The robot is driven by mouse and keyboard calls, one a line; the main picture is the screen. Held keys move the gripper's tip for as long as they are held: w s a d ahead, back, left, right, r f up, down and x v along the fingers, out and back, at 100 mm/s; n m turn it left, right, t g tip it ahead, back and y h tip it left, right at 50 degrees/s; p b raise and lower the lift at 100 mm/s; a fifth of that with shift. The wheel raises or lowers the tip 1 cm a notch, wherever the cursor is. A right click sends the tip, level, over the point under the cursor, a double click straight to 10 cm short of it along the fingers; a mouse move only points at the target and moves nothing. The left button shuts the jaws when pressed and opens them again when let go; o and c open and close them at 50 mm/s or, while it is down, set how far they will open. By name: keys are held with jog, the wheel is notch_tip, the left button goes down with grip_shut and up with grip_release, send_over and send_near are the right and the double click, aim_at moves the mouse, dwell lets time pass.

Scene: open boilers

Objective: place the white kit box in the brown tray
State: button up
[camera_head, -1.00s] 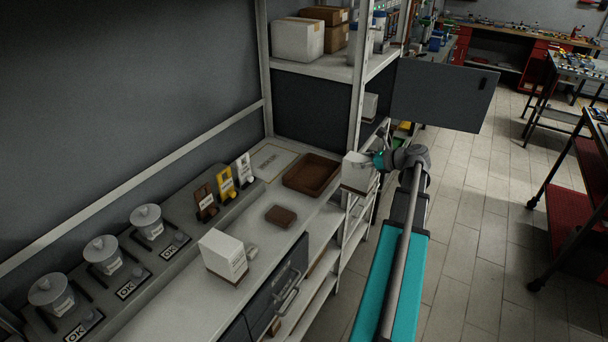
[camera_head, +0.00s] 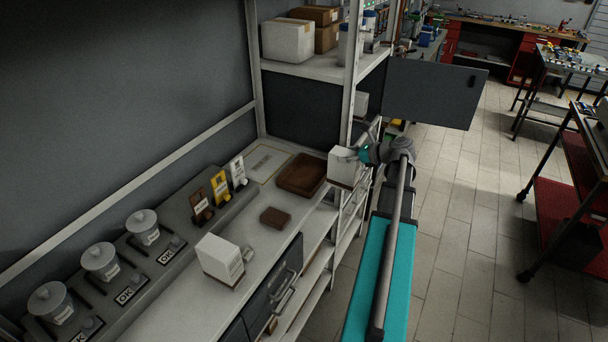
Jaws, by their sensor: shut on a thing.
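A white kit box (camera_head: 343,168) is held by my gripper (camera_head: 362,154) near the shelf post, just right of the brown tray. The gripper comes from the right, and its fingertips are small and partly hidden by the box. The brown tray (camera_head: 302,189) lies flat at the back of the counter and looks empty. A second white box (camera_head: 219,258) stands on the counter nearer the front. I cannot tell the exact height of the held box above the counter.
A small brown block (camera_head: 275,218) lies on the counter before the tray. A shelf post (camera_head: 350,75) and the upper shelf (camera_head: 318,66) with boxes stand close behind. An open grey door (camera_head: 432,92) juts out right. Lidded pots (camera_head: 101,262) line the left.

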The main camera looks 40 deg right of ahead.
jog(key=a+r+p, duration=0.5)
jog(key=r+p, duration=0.3)
jog(key=r, duration=0.1)
jog(key=shift+w+a, duration=0.4)
jog(key=shift+w, duration=0.15)
jog(key=w+d+f+b, duration=0.1)
jog(key=w+f+b, duration=0.8)
jog(key=w, duration=0.4)
jog(key=shift+d, duration=0.1)
